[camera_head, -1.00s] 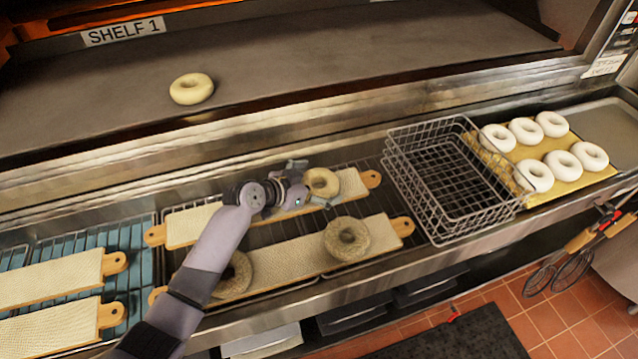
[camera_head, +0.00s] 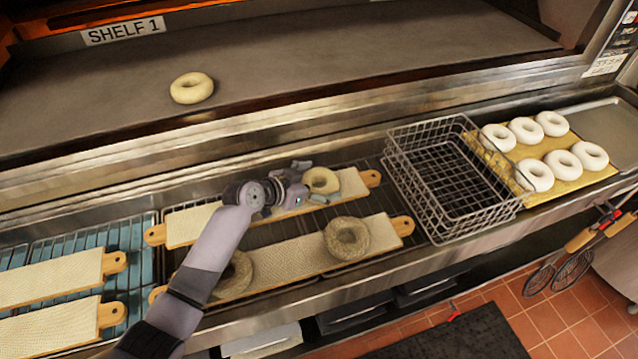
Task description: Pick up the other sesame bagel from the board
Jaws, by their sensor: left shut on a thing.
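My left gripper (camera_head: 318,181) is shut on a pale tan bagel (camera_head: 323,180) at the right part of the rear board (camera_head: 352,184). One finger is on the far side of the bagel and one on the near side. I cannot tell whether the bagel touches the board. The front board (camera_head: 380,231) bears a darker, speckled bagel (camera_head: 347,239) near its right end. Another dark bagel (camera_head: 240,272) lies on its left part, partly hidden by my left arm. My right gripper is not in view.
A plain bagel (camera_head: 191,88) lies on the oven shelf (camera_head: 330,60). An empty wire basket (camera_head: 447,178) stands right of the boards. Several pale bagels (camera_head: 525,130) lie on a yellow tray (camera_head: 567,187). Two bare boards (camera_head: 50,280) lie at the left.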

